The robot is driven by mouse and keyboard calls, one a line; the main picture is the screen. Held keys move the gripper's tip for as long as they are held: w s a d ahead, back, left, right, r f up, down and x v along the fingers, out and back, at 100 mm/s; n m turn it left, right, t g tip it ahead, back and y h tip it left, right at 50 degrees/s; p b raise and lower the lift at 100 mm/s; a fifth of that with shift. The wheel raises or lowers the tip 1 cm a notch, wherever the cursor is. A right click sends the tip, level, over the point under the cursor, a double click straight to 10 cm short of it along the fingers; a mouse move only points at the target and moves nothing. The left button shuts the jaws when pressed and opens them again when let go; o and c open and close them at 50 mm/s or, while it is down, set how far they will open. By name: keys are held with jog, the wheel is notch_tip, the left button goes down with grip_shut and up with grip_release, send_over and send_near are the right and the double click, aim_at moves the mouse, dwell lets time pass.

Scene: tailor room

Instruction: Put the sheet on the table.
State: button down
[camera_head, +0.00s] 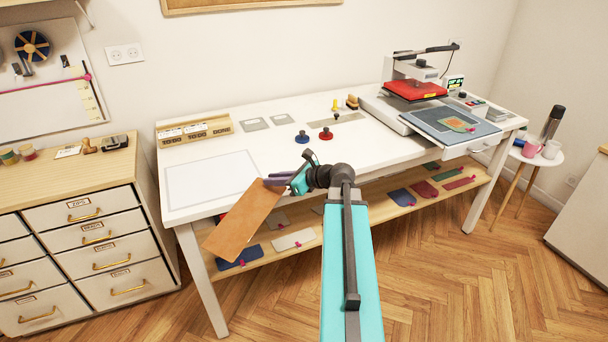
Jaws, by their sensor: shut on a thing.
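A brown rectangular sheet (241,221) is held by one upper edge in my gripper (277,182). My gripper is shut on it. The sheet hangs tilted down and to the left, in front of the table's near edge, and covers part of the lower shelf. The white table (269,161) runs across the middle of the picture. A pale outlined rectangle (212,180) lies on its left part, just behind the sheet. I cannot tell how far the sheet is from the table edge.
A red heat press (414,90) stands at the table's right end. A wooden box of labelled slots (194,131), a blue knob (302,137) and a red knob (326,134) stand farther back. A drawer cabinet (84,213) is at the left. The lower shelf (367,214) holds several coloured pieces.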

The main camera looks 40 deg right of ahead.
jog(key=w+a+n+g+y, duration=0.1)
jog(key=a+n+g+y, duration=0.1)
jog(key=a, duration=1.4)
jog(key=w+a+f+n+g+y, duration=0.1)
jog(key=a+n+y, duration=0.3)
jog(key=a, duration=1.3)
jog(key=shift+w+f+n+g+y, duration=0.15)
jog(key=shift+w+n+g+y, duration=0.2)
jog(key=shift+n+g, duration=0.4)
jog(key=shift+a, duration=0.2)
